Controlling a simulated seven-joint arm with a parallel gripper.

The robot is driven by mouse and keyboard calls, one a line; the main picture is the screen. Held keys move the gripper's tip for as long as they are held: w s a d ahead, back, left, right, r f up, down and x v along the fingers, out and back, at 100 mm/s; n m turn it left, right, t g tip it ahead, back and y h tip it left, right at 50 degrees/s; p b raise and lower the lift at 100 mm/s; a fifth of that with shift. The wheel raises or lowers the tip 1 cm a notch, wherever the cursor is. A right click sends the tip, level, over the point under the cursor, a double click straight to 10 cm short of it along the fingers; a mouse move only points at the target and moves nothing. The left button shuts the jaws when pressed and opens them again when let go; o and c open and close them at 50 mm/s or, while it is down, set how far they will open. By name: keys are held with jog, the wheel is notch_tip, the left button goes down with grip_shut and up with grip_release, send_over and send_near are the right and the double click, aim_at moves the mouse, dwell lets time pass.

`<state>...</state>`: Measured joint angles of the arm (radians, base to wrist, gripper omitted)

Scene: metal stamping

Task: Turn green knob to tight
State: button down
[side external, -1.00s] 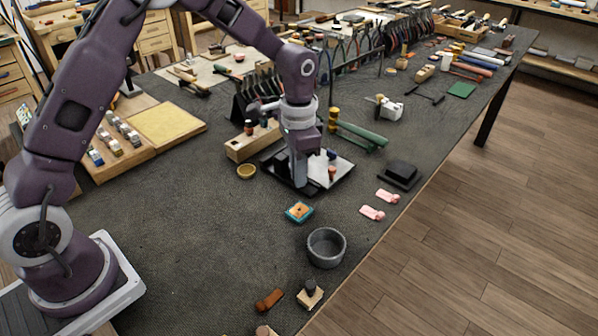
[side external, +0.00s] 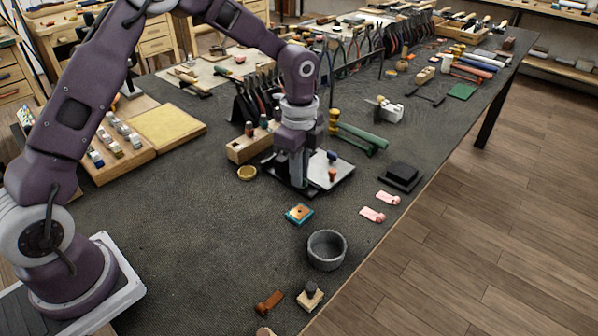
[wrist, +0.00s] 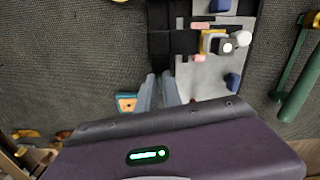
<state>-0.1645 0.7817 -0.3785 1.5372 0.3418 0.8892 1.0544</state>
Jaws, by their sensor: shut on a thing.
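A flat fixture with a light metal plate (side external: 346,168) and a dark base lies on the bench; the plate also shows in the wrist view (wrist: 205,77). My gripper (side external: 298,186) points straight down at the fixture's left part. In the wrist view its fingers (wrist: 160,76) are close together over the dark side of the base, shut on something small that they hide. No green knob shows clearly; it is probably what is between the fingers. A small blue piece (side external: 333,156) and an orange-red piece (side external: 332,174) stand on the plate.
A wooden block (side external: 247,149) holding tools stands behind the fixture. Green-handled tools (side external: 362,136) lie to its right. A teal-edged square (side external: 299,213), a grey bowl (side external: 326,250) and pink pieces (side external: 372,215) lie in front.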

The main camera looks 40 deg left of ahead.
jog(key=shift+m, duration=1.1)
jog(key=shift+w, duration=0.1)
jog(key=c, duration=1.5)
grip_release()
jog(key=shift+r, duration=0.15)
notch_tip(320, 180, up, 6)
jog(key=shift+r, duration=0.45)
